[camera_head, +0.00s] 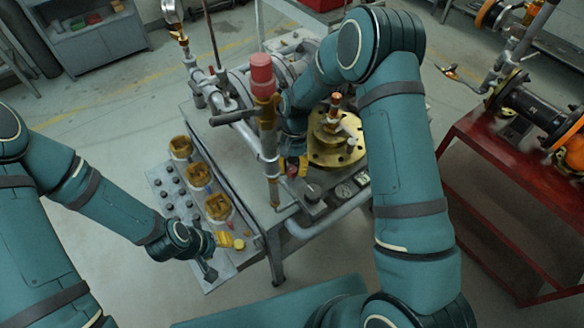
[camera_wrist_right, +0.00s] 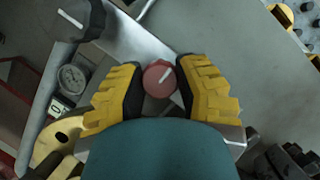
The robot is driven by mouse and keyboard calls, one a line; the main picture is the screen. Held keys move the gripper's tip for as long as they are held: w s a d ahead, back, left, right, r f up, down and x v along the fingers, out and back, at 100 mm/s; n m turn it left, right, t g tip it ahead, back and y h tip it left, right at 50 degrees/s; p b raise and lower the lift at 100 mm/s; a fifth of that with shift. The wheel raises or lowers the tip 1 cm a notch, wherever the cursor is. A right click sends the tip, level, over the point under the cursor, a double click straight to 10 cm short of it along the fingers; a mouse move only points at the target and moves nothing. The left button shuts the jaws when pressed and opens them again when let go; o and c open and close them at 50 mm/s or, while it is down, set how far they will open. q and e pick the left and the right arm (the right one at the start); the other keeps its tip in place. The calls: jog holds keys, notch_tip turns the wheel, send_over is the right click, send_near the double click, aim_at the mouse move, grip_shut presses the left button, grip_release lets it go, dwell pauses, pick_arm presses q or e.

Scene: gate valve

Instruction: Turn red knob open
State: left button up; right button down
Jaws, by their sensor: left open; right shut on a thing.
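The red knob (camera_wrist_right: 159,77), round with a pale stripe across its face, sits between the yellow-padded fingers of my right gripper (camera_wrist_right: 158,82) in the right wrist view. The gripper is shut on it from both sides. In the head view my right gripper (camera_head: 293,166) reaches down at the table's front edge, and a small reddish part of the knob (camera_head: 292,172) shows between its fingers. My arm hides some of what lies behind. My left gripper (camera_head: 217,255) is open and empty beside the lower end of the side tray.
A grey table (camera_head: 285,214) carries pipes, a brass flange (camera_head: 335,150), gauges (camera_head: 345,190) and an upright valve with a red cylindrical top (camera_head: 261,75). A side tray (camera_head: 165,205) holds several brass-coloured cups. A red cart (camera_head: 500,160) stands at right.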

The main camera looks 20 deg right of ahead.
jog(key=shift+s+f, duration=0.1)
jog(key=shift+s, duration=0.1)
jog(key=c, duration=0.6)
grip_release()
jog(key=shift+w, duration=0.1)
jog(key=shift+w+r, duration=0.2)
jog(key=shift+r, duration=0.25)
jog(key=v, duration=1.1)
